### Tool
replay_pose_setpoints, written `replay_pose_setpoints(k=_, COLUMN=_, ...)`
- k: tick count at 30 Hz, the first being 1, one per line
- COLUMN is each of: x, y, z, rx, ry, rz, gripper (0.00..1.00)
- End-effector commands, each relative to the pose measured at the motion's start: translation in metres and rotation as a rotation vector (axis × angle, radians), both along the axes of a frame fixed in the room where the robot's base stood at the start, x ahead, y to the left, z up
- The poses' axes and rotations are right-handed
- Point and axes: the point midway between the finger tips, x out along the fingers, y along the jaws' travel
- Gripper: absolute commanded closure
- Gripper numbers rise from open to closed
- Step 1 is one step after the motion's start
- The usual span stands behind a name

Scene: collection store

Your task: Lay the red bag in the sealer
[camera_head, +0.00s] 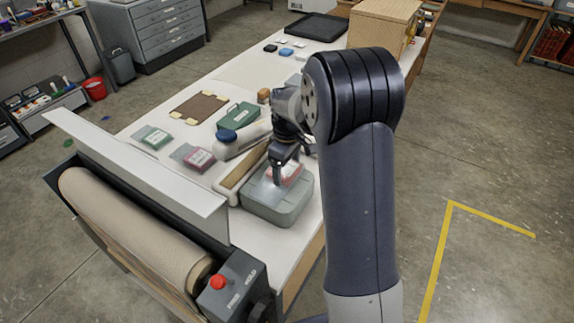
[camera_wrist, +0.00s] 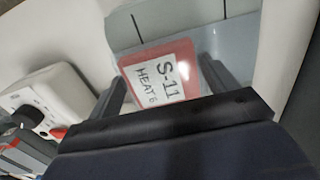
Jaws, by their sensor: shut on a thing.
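The red bag (camera_wrist: 178,72) is a clear pouch with a red insert and a white label reading "S-11 HEAT 6" in the wrist view. It also shows in the head view (camera_head: 288,172), over the grey-green tub (camera_head: 280,208). My gripper (camera_head: 282,170) is shut on the red bag, with its fingers (camera_wrist: 165,85) at the bag's two sides. I cannot tell whether the bag touches the tub. A white unit with a dial and red switch (camera_wrist: 45,100) is left in the wrist view.
A green bag (camera_head: 153,137) and a pink bag (camera_head: 199,158) lie on the white table, left of my gripper. A green case (camera_head: 238,116) and a brown mat (camera_head: 199,107) lie farther back. A large paper roll (camera_head: 130,220) stands along the table's near left edge.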

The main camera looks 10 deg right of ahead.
Motion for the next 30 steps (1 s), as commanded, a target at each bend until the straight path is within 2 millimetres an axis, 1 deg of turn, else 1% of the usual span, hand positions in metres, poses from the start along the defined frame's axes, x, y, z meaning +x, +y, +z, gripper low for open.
replay_pose_setpoints(k=1, x=0.000, y=0.000, z=-0.002, rx=0.000, ry=0.000, rz=0.000, gripper=0.18)
replay_pose_setpoints(k=8, x=0.000, y=0.000, z=-0.001, rx=0.000, ry=0.000, rz=0.000, gripper=0.00)
replay_pose_setpoints(k=14, x=0.000, y=0.000, z=-0.001, rx=0.000, ry=0.000, rz=0.000, gripper=0.00)
replay_pose_setpoints(k=18, x=0.000, y=0.000, z=0.006, rx=0.000, ry=-0.001, rz=0.000, gripper=0.00)
replay_pose_setpoints(k=20, x=0.001, y=0.000, z=0.014, rx=0.000, ry=-0.003, rz=0.000, gripper=0.00)
replay_pose_setpoints(k=23, x=0.001, y=0.000, z=0.033, rx=-0.001, ry=-0.005, rz=0.000, gripper=0.00)
replay_pose_setpoints(k=30, x=0.001, y=0.000, z=0.086, rx=0.000, ry=-0.004, rz=0.000, gripper=0.00)
